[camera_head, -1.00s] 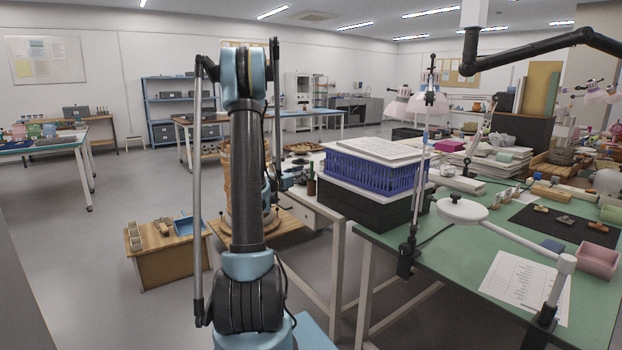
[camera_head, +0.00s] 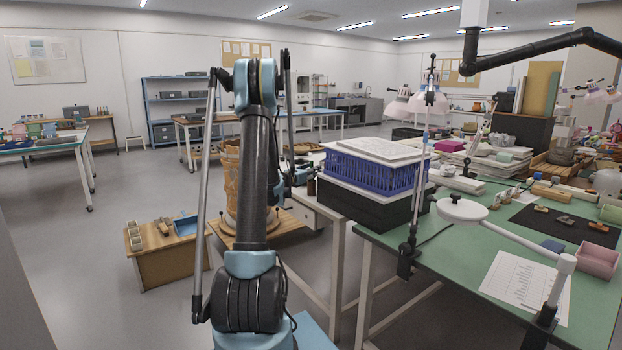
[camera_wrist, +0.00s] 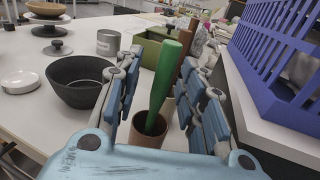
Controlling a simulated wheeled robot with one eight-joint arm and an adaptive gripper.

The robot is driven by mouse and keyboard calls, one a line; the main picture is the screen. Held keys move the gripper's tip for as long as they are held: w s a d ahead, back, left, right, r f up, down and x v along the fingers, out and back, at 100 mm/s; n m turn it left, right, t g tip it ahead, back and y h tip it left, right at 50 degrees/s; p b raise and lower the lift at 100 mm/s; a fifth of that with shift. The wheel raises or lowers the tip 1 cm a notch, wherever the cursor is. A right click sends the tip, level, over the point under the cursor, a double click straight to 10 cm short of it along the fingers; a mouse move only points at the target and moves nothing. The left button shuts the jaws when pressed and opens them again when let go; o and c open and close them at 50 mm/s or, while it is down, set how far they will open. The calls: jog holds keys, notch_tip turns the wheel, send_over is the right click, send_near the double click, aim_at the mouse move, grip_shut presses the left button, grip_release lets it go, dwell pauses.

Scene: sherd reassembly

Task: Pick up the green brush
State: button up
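The green brush (camera_wrist: 165,75) stands tilted in a small brown cup (camera_wrist: 148,130) in the wrist view. Its thick green end points up. My gripper (camera_wrist: 163,62) is open, with one finger on the left of the brush and one on the right. The brush shows between the fingers, and I cannot tell whether either finger touches it. A brown handle (camera_wrist: 184,52) stands just behind the brush, close to the right finger. In the head view my arm hides most of this spot, and I cannot make out the brush there.
A black bowl (camera_wrist: 78,82), a grey tin (camera_wrist: 108,42) and a green box (camera_wrist: 150,48) stand on the white table (camera_wrist: 25,110). A blue basket (camera_wrist: 275,55) rises close on the right, also in the head view (camera_head: 370,172). The table is clearer at the left.

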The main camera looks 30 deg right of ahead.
grip_shut()
jog(key=shift+r, duration=0.15)
notch_tip(320, 180, up, 10)
jog(key=shift+f, duration=0.1)
dwell(0.6)
